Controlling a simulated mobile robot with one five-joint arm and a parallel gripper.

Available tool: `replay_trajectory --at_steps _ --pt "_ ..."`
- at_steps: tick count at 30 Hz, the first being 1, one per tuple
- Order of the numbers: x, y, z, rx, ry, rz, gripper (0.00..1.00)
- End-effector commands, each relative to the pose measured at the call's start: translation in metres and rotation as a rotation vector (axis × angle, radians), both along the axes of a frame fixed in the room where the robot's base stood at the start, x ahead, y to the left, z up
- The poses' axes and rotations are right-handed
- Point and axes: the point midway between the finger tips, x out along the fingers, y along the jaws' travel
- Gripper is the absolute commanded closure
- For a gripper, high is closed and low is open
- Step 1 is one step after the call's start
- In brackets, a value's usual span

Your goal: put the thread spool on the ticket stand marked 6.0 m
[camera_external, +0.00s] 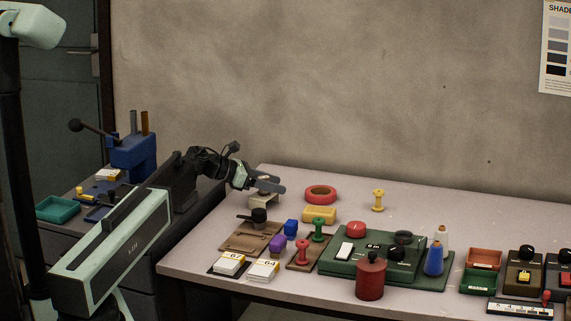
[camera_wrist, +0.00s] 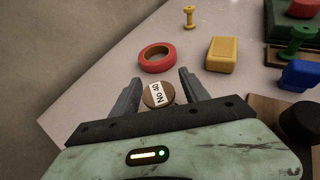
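A round brown top with a paper label that seems to read "No 40" (camera_wrist: 158,95), probably the thread spool, sits between my fingers in the wrist view. My gripper (camera_wrist: 160,82) is open around it, with a gap at the right finger. In the external view my gripper (camera_external: 268,184) is at the back left of the table, over a small pale stand (camera_external: 263,200); the fingers largely hide the spool there. Two white number cards stand at the front left, one seeming to read 62 (camera_external: 229,264) and one 64 (camera_external: 263,270). I cannot read a 6.0 m mark for certain.
A red ring (camera_external: 320,193), a yellow block (camera_external: 319,214) and a yellow spool-shaped piece (camera_external: 378,200) are nearby. A brown board (camera_external: 240,240) lies in front. A green device (camera_external: 340,267) and a dark red canister (camera_external: 370,280) fill the middle. The back right is clear.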

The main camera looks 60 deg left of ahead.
Motion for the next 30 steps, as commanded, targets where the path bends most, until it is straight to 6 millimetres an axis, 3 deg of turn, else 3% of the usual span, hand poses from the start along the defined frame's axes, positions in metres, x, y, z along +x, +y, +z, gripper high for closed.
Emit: replay_trajectory --at_steps 6,21,30 --pt "0.000 0.000 0.007 0.000 0.000 0.000 0.47" --pt "-0.098 0.019 0.048 0.000 0.000 0.002 0.47" --pt "-0.109 0.022 0.049 0.000 0.000 -0.001 0.47"
